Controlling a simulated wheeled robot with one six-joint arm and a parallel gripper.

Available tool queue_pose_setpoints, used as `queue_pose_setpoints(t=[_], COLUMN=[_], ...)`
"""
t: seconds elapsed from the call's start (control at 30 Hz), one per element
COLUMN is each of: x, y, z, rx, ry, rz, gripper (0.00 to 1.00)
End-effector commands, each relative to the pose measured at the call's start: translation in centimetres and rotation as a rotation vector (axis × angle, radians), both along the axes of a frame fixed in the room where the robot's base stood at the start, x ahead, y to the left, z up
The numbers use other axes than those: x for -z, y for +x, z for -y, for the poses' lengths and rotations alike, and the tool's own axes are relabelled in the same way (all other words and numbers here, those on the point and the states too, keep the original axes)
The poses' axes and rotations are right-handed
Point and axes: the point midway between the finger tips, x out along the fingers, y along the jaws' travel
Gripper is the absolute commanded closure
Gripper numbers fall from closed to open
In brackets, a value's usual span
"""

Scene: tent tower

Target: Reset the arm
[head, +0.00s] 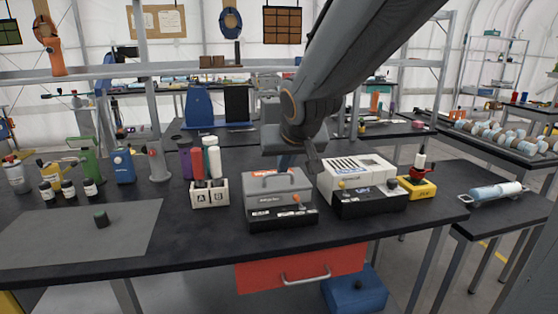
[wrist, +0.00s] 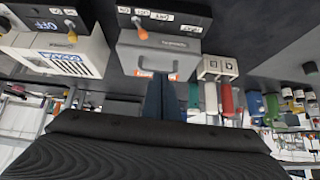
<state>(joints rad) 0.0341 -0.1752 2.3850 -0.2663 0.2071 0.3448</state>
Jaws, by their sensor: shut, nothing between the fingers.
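My arm reaches in from the upper right in the head view, over the dark workbench (head: 190,236). My gripper (head: 288,161) points down just behind or above the grey lidded box with a handle (head: 278,190); I cannot tell the exact gap. In the wrist view, which looks upside down, the blue fingers (wrist: 165,98) are together with nothing between them. The grey box (wrist: 150,58) lies just beyond the fingertips, its handle partly hidden by them.
A white machine (head: 357,174) stands right of the grey box, with a yellow-based device (head: 416,188) beyond it. A white A/B rack (head: 209,195) holding tubes stands to the left. The bench's front strip is clear.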

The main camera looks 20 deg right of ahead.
Motion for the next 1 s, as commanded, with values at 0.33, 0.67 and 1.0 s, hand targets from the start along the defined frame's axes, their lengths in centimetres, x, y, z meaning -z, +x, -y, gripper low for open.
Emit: queue_pose_setpoints(t=[0.33, 0.67, 1.0], x=[0.4, 8.2, 17.8], y=[-2.7, -7.3, -17.8], z=[-0.4, -1.0, -3.1], rx=[-0.002, -0.029, -0.120], ry=[-0.001, -0.006, 0.034], rz=[0.001, -0.256, -0.696], gripper=[1.00, 1.00, 1.00])
